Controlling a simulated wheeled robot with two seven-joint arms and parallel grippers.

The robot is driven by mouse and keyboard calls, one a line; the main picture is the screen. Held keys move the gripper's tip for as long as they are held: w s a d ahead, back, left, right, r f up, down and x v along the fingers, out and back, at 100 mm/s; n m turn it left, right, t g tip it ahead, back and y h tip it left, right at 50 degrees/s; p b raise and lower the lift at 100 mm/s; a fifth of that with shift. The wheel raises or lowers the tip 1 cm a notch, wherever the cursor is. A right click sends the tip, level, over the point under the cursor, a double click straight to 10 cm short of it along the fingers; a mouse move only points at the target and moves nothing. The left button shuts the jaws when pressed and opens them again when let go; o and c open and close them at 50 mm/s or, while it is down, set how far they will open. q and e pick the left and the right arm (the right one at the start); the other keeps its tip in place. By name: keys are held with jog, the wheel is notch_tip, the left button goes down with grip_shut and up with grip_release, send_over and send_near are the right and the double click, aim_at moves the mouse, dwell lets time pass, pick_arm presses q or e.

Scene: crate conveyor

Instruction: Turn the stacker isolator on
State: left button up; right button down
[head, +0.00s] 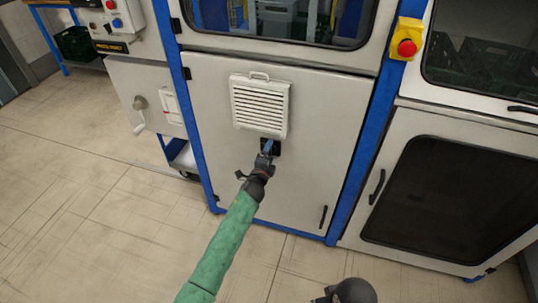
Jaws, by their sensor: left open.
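A small dark square fitting (277,149) sits on the pale cabinet door below a louvred vent. It looks like a rotary isolator, but my gripper covers much of it and I cannot read its handle position. My left gripper (267,151), on the green-sleeved arm, is open in front of the fitting, with its bluish fingertips over its left part. I cannot tell whether they touch it.
The white louvred vent (260,105) is just above the gripper. A grey box with a crank-like handle (139,115) stands left. A red emergency button (407,48) on yellow is upper right. Black door handles (377,187) stick out. The floor in front is clear.

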pick_arm(q)
jog(key=b+v, duration=0.1)
jog(key=v, duration=0.6)
jog(key=shift+s+a, duration=0.15)
jog(key=shift+s, duration=0.2)
pick_arm(e)
jog(key=shift+w+a+f+t, duration=0.15)
jog(key=shift+w+a+f, duration=0.1)
jog(key=shift+a+f, duration=0.25)
jog(key=shift+w+a+f+t, duration=0.2)
jog(key=shift+a+f, duration=0.1)
jog(key=shift+f, duration=0.3)
jog(key=shift+a+r+y, duration=0.1)
jog(key=shift+r+y, duration=0.2)
